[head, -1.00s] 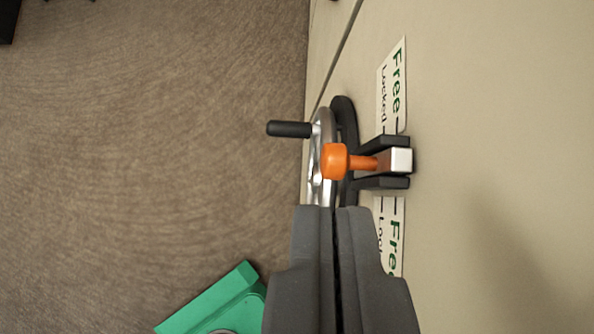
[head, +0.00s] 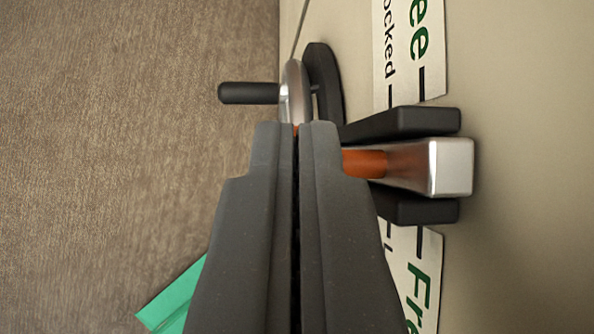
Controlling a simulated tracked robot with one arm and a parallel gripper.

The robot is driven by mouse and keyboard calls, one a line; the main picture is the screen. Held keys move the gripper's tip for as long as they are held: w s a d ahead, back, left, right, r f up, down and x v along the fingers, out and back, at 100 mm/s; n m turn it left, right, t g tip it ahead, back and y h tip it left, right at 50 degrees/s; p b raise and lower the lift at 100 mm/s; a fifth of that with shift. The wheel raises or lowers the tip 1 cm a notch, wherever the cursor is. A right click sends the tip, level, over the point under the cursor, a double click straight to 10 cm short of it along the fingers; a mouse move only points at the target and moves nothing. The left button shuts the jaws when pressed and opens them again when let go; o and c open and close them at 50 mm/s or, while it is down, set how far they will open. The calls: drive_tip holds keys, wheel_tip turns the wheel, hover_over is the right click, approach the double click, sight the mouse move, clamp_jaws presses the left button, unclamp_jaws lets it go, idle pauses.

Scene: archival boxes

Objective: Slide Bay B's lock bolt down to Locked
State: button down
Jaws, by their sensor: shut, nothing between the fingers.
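The lock bolt is a silver bar (head: 440,167) with an orange stem (head: 365,163), seated between two black guides (head: 405,122) on a beige panel. My gripper (head: 297,128) is shut and empty. Its fingertips cover the orange knob, of which only a sliver shows at the tips; I cannot tell whether they touch it. Beside the guides, a white label (head: 410,50) reads Free in green and Locked in black, turned sideways. A second label (head: 425,275) with Free shows on the other side, partly hidden by my gripper. No bay letter is in view.
A silver handwheel (head: 293,95) with a black crank handle (head: 248,93) and a black ring (head: 324,90) stands on the panel just beyond my fingertips. A green object (head: 172,297) lies at lower left. Brown carpet (head: 110,130) fills the left side and looks clear.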

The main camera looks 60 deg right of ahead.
wheel_tip(320, 180, down, 4)
drive_tip(key=shift+s+r+b, duration=0.1)
drive_tip(key=shift+b, duration=0.75)
drive_tip(key=shift+s, duration=0.1)
drive_tip(key=shift+f, duration=0.2)
drive_tip(key=shift+r, duration=0.1)
drive_tip(key=w+a+r+v, duration=0.1)
drive_tip(key=r+v, duration=0.1)
drive_tip(key=v, duration=1.1)
drive_tip(key=shift+w+a+b, duration=0.35)
drive_tip(key=shift+a+b, duration=0.05)
